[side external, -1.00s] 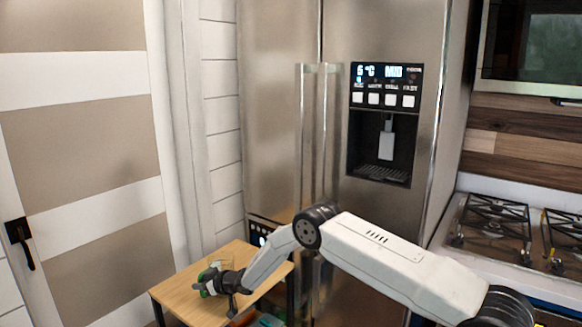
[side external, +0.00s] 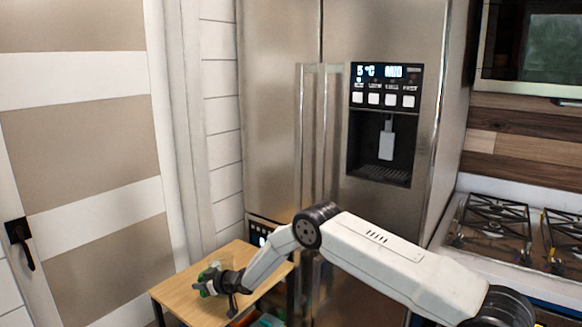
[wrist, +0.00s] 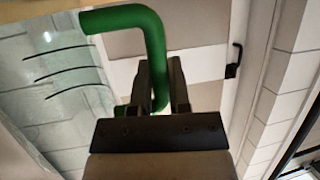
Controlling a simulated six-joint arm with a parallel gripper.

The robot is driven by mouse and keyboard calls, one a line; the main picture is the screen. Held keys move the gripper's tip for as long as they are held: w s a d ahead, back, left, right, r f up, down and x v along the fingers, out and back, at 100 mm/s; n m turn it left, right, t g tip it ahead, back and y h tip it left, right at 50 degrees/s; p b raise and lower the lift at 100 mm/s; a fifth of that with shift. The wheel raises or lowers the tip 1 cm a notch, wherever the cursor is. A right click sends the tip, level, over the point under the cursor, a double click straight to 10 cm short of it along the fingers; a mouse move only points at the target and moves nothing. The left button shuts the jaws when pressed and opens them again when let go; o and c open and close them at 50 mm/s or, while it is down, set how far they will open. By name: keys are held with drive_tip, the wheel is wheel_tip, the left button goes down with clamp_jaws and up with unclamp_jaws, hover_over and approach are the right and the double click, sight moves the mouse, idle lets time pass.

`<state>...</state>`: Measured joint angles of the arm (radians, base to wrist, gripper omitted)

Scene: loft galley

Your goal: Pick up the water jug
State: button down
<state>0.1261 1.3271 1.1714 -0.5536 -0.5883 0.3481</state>
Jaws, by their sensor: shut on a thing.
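The water jug is clear glass with dark level marks and a green handle. In the wrist view its glass body (wrist: 62,100) fills the left side. The green handle (wrist: 130,18) bends down between the jaws of my gripper (wrist: 160,85), which is shut on it. In the side external view my gripper (side external: 209,284) is over the left part of the small wooden table. The green handle (side external: 206,291) shows there at the fingers. The glass body is faint in that view, so I cannot tell whether its base touches the table.
The small wooden table (side external: 180,294) has bare wood around the gripper. The steel fridge (side external: 275,120) with a water dispenser (side external: 385,145) stands close behind. A panelled door (side external: 85,190) is at the left. A gas hob (side external: 495,230) is at the right.

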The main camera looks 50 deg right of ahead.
sight(201, 276)
drive_tip(key=shift+r, duration=0.2)
drive_tip(key=shift+r, duration=1.45)
drive_tip(key=shift+s+r, duration=0.2)
drive_tip(key=shift+r, duration=0.1)
drive_tip(key=s+r, duration=0.9)
drive_tip(key=s, duration=0.4)
drive_tip(key=shift+s+a, duration=0.3)
drive_tip(key=shift+a, duration=0.05)
drive_tip(key=shift+r, duration=0.1)
